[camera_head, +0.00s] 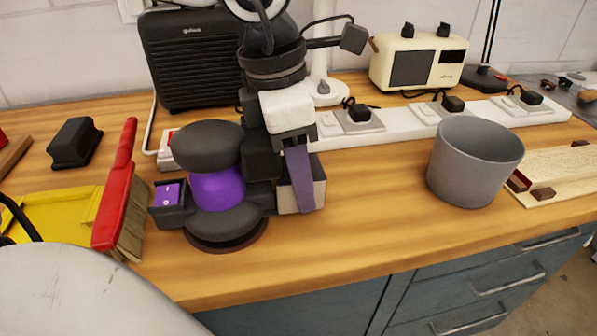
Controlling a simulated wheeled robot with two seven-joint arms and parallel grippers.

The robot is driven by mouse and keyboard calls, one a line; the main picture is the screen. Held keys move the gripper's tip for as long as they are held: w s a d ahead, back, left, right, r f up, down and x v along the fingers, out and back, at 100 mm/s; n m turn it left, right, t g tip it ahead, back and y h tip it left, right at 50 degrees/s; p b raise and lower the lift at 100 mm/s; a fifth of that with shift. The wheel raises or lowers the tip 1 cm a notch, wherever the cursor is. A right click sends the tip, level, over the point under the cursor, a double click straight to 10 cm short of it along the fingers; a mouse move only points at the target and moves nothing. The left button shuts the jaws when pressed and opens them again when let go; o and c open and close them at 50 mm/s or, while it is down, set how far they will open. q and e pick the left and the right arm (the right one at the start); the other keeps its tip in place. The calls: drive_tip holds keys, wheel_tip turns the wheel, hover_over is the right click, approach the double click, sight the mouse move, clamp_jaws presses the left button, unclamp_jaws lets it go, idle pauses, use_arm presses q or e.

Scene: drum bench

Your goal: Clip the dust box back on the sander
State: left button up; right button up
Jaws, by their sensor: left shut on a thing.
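The sander (217,190) stands upright on the bench, with a black top, a purple middle and a dark round base. A small dark housing with a purple face sticks out on its left. The dust box (320,194), black with a pale beige side, is just to the sander's right. My left gripper (301,190) reaches down over the dust box and is shut on it; a purple strip below the jaw covers part of its front. Whether the box touches the sander or is clipped to it cannot be told, as the gripper hides the joint. My right gripper is not in view.
A red brush (117,185) and yellow dustpan (52,212) lie left. A grey bin (474,160) stands right, by a wooden board (570,170). A white power strip (390,121), a black heater (192,62) and a cream radio (418,62) are behind. Bench front centre is clear.

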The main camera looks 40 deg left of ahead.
use_arm(q)
drive_tip(key=shift+f, duration=0.15)
drive_tip(key=o, duration=1)
drive_tip(key=shift+r, duration=0.35)
drive_tip(key=r, duration=0.5)
drive_tip(key=s+a+r+p, duration=0.1)
drive_tip(key=r, duration=0.2)
drive_tip(key=shift+r, duration=0.35)
drive_tip(key=shift+s+r, duration=0.15)
drive_tip(key=shift+r, duration=0.3)
